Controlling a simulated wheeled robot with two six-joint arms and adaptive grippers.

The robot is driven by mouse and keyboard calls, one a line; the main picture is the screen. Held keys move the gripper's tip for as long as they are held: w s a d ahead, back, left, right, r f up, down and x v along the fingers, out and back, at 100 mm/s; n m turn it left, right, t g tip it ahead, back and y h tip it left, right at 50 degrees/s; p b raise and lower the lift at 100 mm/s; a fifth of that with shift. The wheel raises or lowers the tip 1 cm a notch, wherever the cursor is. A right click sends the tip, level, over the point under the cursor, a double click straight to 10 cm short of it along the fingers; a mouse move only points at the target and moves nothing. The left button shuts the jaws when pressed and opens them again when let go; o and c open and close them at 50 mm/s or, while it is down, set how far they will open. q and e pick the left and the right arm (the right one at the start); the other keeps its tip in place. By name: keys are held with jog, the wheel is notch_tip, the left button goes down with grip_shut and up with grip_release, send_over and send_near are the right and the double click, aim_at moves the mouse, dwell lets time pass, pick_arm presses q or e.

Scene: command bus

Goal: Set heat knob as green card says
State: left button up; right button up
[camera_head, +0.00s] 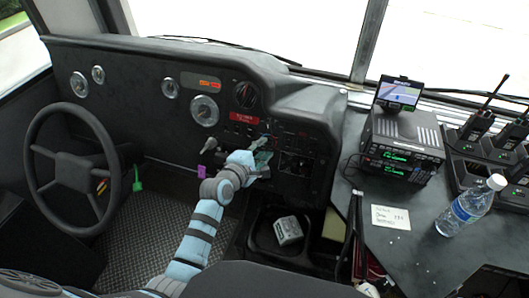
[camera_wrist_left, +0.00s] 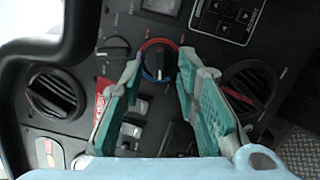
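The heat knob (camera_wrist_left: 158,62) is a dark round dial with a red and blue ring around it, on the black dash panel in the left wrist view. My left gripper (camera_wrist_left: 162,68) is open, with one teal finger on each side of the knob. Whether a finger touches the knob I cannot tell. In the head view my left gripper (camera_head: 263,157) is at the centre dash and covers much of the knob area. A small green tag (camera_head: 137,180) hangs right of the steering wheel; any writing on it is unreadable. My right gripper is not in view.
The steering wheel (camera_head: 72,171) is at left. A white note (camera_head: 390,217), a bottle (camera_head: 470,205) and radios stand on the right desk.

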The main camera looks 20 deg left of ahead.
pick_arm(q)
jog(key=shift+x, duration=0.95)
grip_shut()
jog(key=shift+r, duration=0.1)
